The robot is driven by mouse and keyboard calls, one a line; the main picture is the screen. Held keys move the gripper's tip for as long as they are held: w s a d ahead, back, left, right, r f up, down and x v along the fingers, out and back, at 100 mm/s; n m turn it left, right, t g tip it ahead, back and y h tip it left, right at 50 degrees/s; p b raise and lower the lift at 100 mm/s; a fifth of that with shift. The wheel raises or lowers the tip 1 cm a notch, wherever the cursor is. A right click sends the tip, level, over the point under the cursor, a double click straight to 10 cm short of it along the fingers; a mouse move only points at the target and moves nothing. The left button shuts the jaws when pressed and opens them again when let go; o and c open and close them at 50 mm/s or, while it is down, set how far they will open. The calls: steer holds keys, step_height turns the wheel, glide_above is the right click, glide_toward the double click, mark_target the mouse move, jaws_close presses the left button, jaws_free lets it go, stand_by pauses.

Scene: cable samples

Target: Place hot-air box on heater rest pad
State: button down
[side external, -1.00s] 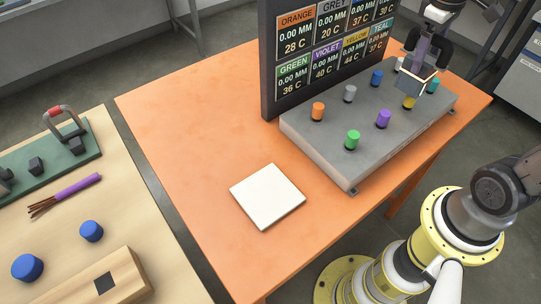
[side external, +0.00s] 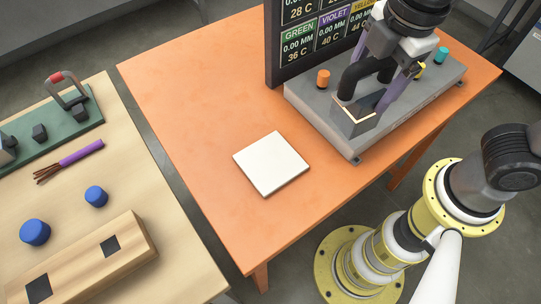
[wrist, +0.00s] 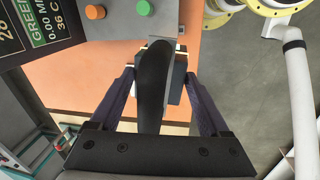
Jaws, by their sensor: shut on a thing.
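The hot-air box (side external: 352,120) is a dark box with a pale-edged opening and a black curved handle. My gripper (side external: 376,98) is shut on it and holds it over the near left part of the grey cable block. In the wrist view the black handle (wrist: 154,80) runs between the two purple-grey fingers of my gripper (wrist: 157,82), hiding much of the box. The heater rest pad, a white square slab (side external: 270,162), lies bare on the orange table, left of and nearer than the box.
The grey block (side external: 312,104) carries coloured plugs, including an orange one (side external: 323,79) and a teal one (side external: 442,54). A dark readout board (side external: 275,50) stands behind it. The orange table (side external: 190,95) is clear around the pad. A wooden bench (side external: 140,185) is at left.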

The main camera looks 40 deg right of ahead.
mark_target(361, 102)
steer(key=s+a, duration=0.1)
steer(key=s+a+n, duration=0.1)
steer(key=shift+a+r, duration=0.15)
steer(key=shift+a, duration=0.25)
steer(key=shift+w+a, duration=0.25)
steer(key=w+a+f, duration=0.8)
steer(key=w+f, duration=0.2)
steer(key=f, duration=0.3)
steer(key=shift+a, duration=0.4)
steer(key=shift+f, duration=0.1)
jaws_free()
steer(key=shift+s, duration=0.1)
